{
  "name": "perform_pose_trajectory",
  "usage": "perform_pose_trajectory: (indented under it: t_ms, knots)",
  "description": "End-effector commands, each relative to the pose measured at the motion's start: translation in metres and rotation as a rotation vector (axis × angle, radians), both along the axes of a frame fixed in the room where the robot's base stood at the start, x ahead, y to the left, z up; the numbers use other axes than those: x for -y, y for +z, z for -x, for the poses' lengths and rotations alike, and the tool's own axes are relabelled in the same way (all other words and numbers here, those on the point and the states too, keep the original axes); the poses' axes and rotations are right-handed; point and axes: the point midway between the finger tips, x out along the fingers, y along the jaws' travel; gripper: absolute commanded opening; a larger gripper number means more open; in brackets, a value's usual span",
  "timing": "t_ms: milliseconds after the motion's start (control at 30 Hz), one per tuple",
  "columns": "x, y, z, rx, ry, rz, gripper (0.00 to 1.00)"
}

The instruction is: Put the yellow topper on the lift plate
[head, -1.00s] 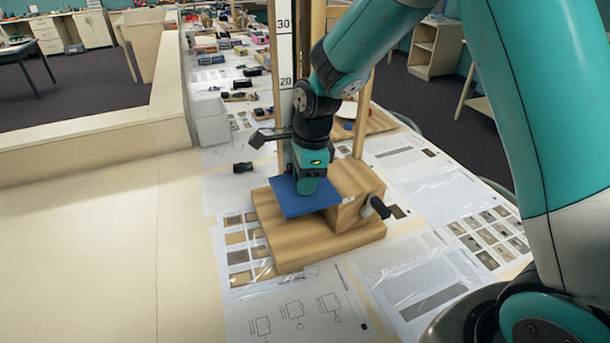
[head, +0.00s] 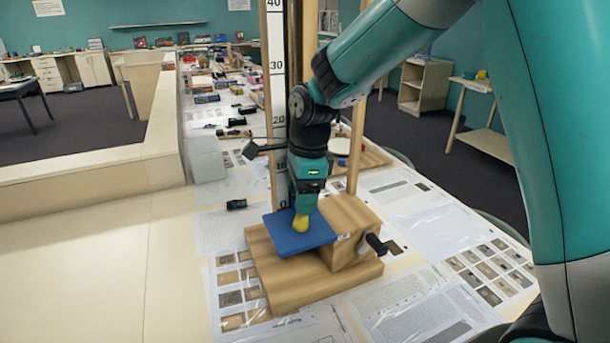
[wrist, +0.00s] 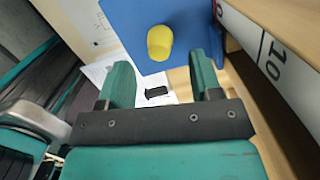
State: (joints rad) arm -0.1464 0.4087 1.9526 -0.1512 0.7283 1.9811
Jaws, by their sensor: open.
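The yellow topper (head: 301,223) stands on the blue lift plate (head: 318,236) in the head view, just below my gripper (head: 304,207). The wrist view shows the topper (wrist: 160,42) upright on the blue plate (wrist: 125,22), near the plate's edge. My gripper (wrist: 163,78) is open, with its two green fingers apart and nothing between them. The topper is beyond the fingertips in the wrist view. In the head view my gripper's body hides the topper's upper part.
The lift has a wooden base (head: 300,284), a block with a dark crank (head: 375,243), and a tall numbered scale (head: 276,90) behind the plate. Papers (head: 240,292) lie around it. A grey box (head: 206,158) stands at the left. The pale tabletop at the left is clear.

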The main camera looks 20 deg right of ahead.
Motion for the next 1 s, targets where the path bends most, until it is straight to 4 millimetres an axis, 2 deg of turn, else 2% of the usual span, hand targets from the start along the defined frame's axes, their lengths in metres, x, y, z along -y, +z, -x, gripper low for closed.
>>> perform_pose_trajectory:
  t_ms: [100, 200, 367, 467, 567, 633, 900, 1000]
  knots:
    - [0.003, 0.026, 0.0, 0.006, -0.001, -0.001, 0.59]
    - [0.005, 0.043, 0.001, 0.004, 0.0, 0.0, 0.59]
    - [0.007, 0.061, 0.002, 0.001, 0.003, -0.001, 0.59]
    - [0.005, 0.067, 0.01, 0.011, 0.073, -0.005, 0.59]
    - [-0.004, 0.074, 0.032, 0.042, 0.289, -0.018, 0.59]
    - [-0.012, 0.078, 0.056, 0.082, 0.523, -0.032, 0.59]
    - [-0.041, 0.081, 0.17, 0.321, 1.59, -0.084, 0.59]
    - [-0.047, 0.077, 0.204, 0.415, 1.899, -0.09, 0.59]
